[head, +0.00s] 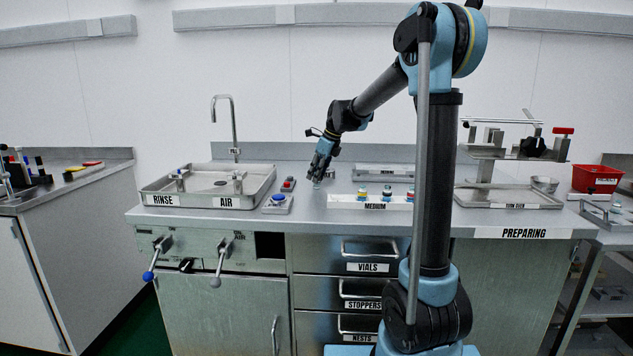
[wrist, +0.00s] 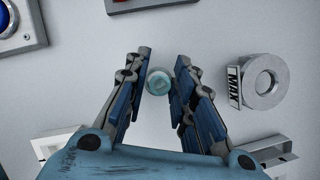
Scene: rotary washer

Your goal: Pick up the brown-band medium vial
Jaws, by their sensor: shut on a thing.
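My gripper (head: 320,172) points down over the bench, left of the white tray labelled MEDIUM (head: 345,202). In the wrist view my gripper (wrist: 159,80) has its two fingers on either side of a small round vial (wrist: 158,83), seen from above with a pale teal top. It is shut on this vial. The vial's lower end (head: 317,184) shows faintly under the fingertips in the head view. No brown band can be made out on it. Several small vials with coloured bands (head: 387,192) stand in the MEDIUM tray, too small to tell their bands surely.
A rinse sink (head: 150,199) and a box with a blue button (head: 278,200) lie left of my gripper. A metal ring part marked MAX (wrist: 265,82) sits to the right in the wrist view. A steel tray (head: 510,196) stands further right.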

